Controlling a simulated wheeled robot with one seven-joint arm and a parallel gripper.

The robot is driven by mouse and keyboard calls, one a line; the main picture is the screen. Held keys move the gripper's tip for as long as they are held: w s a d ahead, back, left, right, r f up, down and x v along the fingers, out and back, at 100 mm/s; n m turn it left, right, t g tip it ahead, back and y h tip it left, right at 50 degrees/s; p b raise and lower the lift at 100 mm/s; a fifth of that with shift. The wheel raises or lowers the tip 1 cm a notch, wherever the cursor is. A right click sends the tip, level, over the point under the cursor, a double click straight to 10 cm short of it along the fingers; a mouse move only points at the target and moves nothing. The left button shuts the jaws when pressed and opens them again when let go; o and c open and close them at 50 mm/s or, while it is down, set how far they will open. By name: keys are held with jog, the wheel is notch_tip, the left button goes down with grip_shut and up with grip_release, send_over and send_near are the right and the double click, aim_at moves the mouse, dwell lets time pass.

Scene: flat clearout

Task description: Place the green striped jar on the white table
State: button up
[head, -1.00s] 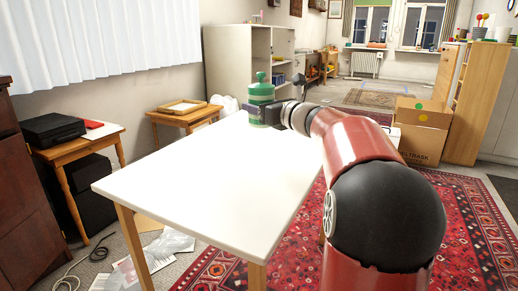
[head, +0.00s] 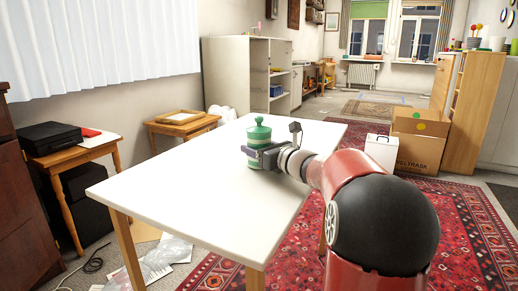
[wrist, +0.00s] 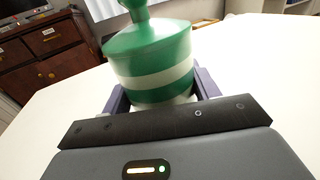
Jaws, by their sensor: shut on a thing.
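The green striped jar (head: 258,135), green with pale bands and a knobbed lid, is upright over the far part of the white table (head: 190,190). It also shows in the wrist view (wrist: 150,60), between the two fingers. My gripper (head: 257,155) is shut on the jar from the right side. The jar's base is low, at or just above the tabletop; the gripper hides part of it, so I cannot tell if it touches. The white table fills much of the wrist view around the jar.
The rest of the white tabletop is bare. A small wooden table (head: 183,129) with a tray stands behind on the left. Another, with a black case (head: 43,138), is at far left.

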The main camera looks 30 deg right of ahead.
jog(key=shift+f, duration=0.15)
jog(key=o, duration=1.1)
jog(key=shift+o, duration=0.2)
jog(key=shift+r, duration=0.25)
jog(key=shift+s+d+f, duration=0.1)
jog(key=shift+s+d, duration=0.05)
jog(key=shift+s, duration=0.25)
jog(key=v, duration=1.1)
jog(key=shift+s, duration=0.1)
jog(key=shift+d, duration=0.15)
